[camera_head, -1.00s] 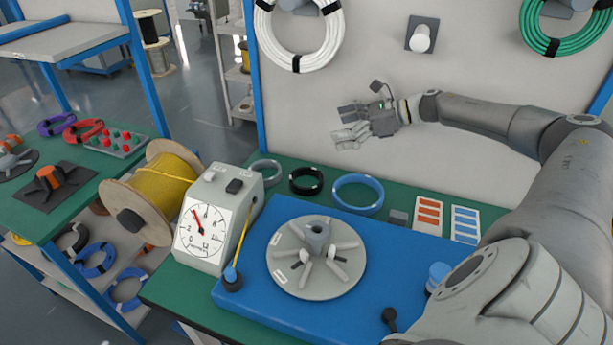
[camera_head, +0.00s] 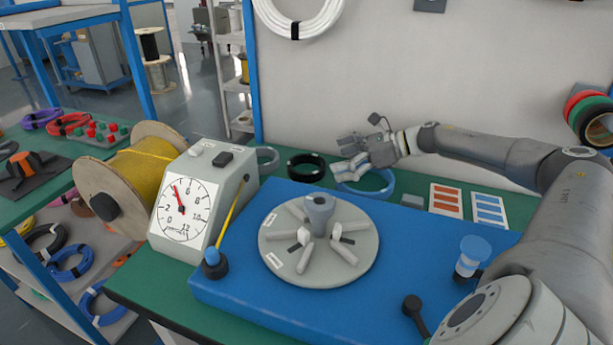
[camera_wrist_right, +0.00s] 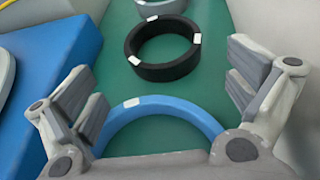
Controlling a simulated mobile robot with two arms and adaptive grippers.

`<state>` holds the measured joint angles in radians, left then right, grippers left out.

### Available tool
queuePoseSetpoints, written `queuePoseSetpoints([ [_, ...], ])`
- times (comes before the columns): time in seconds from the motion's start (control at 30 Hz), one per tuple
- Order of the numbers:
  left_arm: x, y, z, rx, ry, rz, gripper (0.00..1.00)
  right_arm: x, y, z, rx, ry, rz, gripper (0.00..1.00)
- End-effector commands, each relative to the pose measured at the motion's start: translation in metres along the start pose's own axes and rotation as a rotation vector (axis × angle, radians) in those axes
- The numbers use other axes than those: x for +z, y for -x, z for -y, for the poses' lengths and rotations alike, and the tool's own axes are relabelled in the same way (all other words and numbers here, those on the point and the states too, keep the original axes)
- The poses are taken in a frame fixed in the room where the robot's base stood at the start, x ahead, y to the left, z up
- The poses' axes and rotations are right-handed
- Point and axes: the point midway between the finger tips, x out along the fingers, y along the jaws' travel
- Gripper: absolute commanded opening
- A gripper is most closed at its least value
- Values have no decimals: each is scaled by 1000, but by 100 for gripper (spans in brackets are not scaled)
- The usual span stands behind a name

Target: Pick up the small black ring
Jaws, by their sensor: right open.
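The small black ring (camera_head: 306,167) lies flat on the green bench top, between a grey ring (camera_head: 266,157) and a blue ring (camera_head: 366,181). In the right wrist view the black ring (camera_wrist_right: 162,66) shows whole, with white tags, ahead of the fingers. My right gripper (camera_head: 346,158) is open and empty, above the blue ring and to the right of the black ring. In the wrist view its fingers (camera_wrist_right: 165,95) stand wide apart, with the blue ring (camera_wrist_right: 160,107) below them. My left gripper is not in view.
A blue platform (camera_head: 410,262) with a round grey turntable (camera_head: 362,268) fills the bench front. A dial gauge box (camera_head: 190,210) and a yellow cable spool (camera_head: 140,175) stand at left. The back panel (camera_head: 400,70) rises close behind the rings.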

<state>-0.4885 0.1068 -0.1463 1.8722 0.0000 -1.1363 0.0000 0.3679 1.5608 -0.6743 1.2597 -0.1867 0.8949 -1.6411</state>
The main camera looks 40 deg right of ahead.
Motion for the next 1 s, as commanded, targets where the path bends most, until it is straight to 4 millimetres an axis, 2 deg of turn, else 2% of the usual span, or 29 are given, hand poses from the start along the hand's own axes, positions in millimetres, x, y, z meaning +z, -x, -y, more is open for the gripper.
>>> queuePoseSetpoints([
  [0.4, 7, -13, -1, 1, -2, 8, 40, 4, -29, 1, 1, 0, 4, 100],
  [0.73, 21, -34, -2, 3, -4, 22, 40, 8, -66, 3, 1, -2, 4, 100],
  [1.0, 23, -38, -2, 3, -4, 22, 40, 6, -74, 3, 0, -1, 0, 100],
])
